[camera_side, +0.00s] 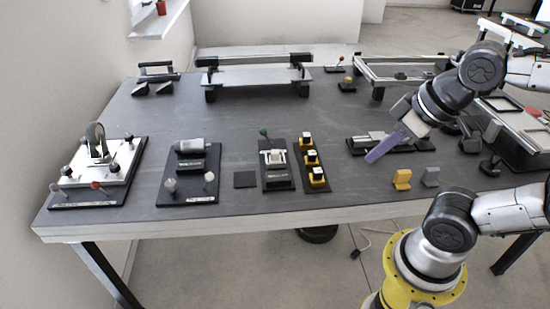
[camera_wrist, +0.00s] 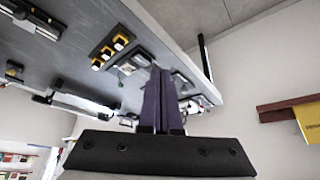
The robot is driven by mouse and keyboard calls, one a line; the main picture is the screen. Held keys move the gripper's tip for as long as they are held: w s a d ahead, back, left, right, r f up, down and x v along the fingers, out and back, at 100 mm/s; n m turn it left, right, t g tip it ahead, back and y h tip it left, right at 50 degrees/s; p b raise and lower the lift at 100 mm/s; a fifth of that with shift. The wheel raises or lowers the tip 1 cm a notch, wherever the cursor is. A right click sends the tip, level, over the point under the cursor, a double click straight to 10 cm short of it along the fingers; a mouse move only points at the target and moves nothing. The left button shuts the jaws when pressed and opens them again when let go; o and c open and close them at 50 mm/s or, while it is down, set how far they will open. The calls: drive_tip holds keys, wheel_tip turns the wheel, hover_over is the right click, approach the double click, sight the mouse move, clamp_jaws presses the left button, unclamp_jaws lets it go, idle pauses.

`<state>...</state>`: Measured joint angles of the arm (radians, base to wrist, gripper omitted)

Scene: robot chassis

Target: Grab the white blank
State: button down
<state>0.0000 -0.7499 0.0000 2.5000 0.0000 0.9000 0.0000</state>
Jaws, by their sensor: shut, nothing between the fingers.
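My gripper (camera_side: 373,156) has long purple fingers that are shut and empty. It hangs above the right part of the table, tilted down to the left, over or in front of a grey vise-like fixture (camera_side: 408,144). In the wrist view the shut fingers (camera_wrist: 160,72) point up the picture. A white piece (camera_side: 273,157) sits on a black fixture plate left of the gripper. I cannot tell which of these is the white blank.
Yellow-and-black parts (camera_side: 312,158) stand in a row on a black plate. Plates with a motor-like cylinder (camera_side: 188,146) and a wheel (camera_side: 97,140) are farther left. A framed rig (camera_side: 255,76) stands at the back. The table's middle is clear.

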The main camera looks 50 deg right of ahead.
drive_tip(key=c, duration=0.5)
unclamp_jaws()
